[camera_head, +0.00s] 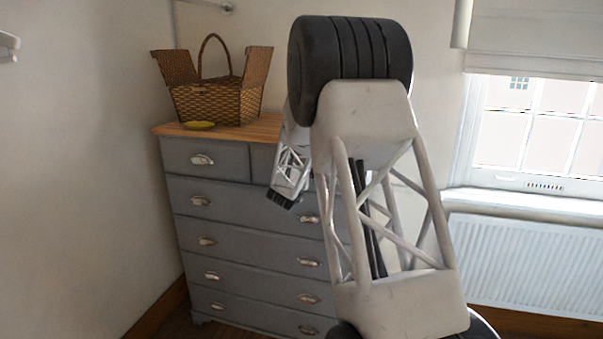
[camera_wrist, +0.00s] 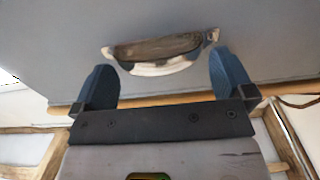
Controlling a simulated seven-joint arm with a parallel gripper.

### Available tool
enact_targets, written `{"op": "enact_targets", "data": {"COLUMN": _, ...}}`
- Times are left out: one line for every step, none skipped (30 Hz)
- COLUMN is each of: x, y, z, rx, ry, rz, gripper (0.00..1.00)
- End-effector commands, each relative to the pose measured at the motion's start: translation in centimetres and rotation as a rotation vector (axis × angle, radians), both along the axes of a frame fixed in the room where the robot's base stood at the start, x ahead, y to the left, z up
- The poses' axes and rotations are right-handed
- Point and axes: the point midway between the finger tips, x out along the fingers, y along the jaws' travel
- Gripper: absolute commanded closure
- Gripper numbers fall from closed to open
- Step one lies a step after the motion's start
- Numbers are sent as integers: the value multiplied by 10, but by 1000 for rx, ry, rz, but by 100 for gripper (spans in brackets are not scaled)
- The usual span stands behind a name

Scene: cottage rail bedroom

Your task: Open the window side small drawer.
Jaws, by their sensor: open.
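The grey dresser (camera_head: 250,228) stands in the corner with two small drawers in its top row. The window side small drawer (camera_head: 262,160) is mostly hidden behind my arm in the head view; its visible left part looks flush. In the wrist view, a grey drawer front (camera_wrist: 60,50) carries a worn pale metal cup handle (camera_wrist: 155,68). My gripper (camera_wrist: 165,68) is open, with one blue-padded finger on each side of the handle; contact cannot be told. In the head view my gripper (camera_head: 283,199) is near the top of the dresser front.
An open wicker basket (camera_head: 215,100) and a small yellow dish (camera_head: 199,125) stand on the wooden dresser top (camera_head: 265,127). The other small drawer (camera_head: 203,161) is shut at left. A radiator (camera_head: 530,260) sits under the window (camera_head: 535,130) at right.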

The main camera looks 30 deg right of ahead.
Motion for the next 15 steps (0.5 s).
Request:
{"op": "enact_targets", "data": {"x": 2, "y": -3, "z": 0, "rx": 0, "ry": 0, "rz": 0, "gripper": 0}}
{"op": "enact_targets", "data": {"x": 3, "y": -4, "z": 1, "rx": -1, "ry": -1, "rz": 0, "gripper": 0}}
{"op": "enact_targets", "data": {"x": 4, "y": -5, "z": 1, "rx": -1, "ry": -1, "rz": 0, "gripper": 0}}
{"op": "enact_targets", "data": {"x": 5, "y": -5, "z": 1, "rx": -1, "ry": -1, "rz": 0, "gripper": 0}}
{"op": "enact_targets", "data": {"x": 5, "y": -6, "z": 1, "rx": 0, "ry": -1, "rz": 0, "gripper": 0}}
{"op": "enact_targets", "data": {"x": 6, "y": -6, "z": 1, "rx": 0, "ry": 0, "rz": 0, "gripper": 0}}
{"op": "enact_targets", "data": {"x": 6, "y": -7, "z": 1, "rx": 0, "ry": 0, "rz": 0, "gripper": 0}}
{"op": "enact_targets", "data": {"x": 6, "y": -7, "z": 1, "rx": 0, "ry": 0, "rz": 0, "gripper": 0}}
{"op": "enact_targets", "data": {"x": 6, "y": -7, "z": 1, "rx": 0, "ry": 0, "rz": 0, "gripper": 0}}
{"op": "enact_targets", "data": {"x": 6, "y": -7, "z": 1, "rx": 0, "ry": 0, "rz": 0, "gripper": 0}}
{"op": "enact_targets", "data": {"x": 6, "y": -7, "z": 1, "rx": 0, "ry": 0, "rz": 0, "gripper": 0}}
{"op": "enact_targets", "data": {"x": 6, "y": -7, "z": 1, "rx": 0, "ry": 0, "rz": 0, "gripper": 0}}
{"op": "enact_targets", "data": {"x": 6, "y": -7, "z": 1, "rx": 0, "ry": 0, "rz": 0, "gripper": 0}}
{"op": "enact_targets", "data": {"x": 6, "y": -7, "z": 1, "rx": 0, "ry": 0, "rz": 0, "gripper": 0}}
{"op": "enact_targets", "data": {"x": 6, "y": -7, "z": 1, "rx": 0, "ry": 0, "rz": 0, "gripper": 0}}
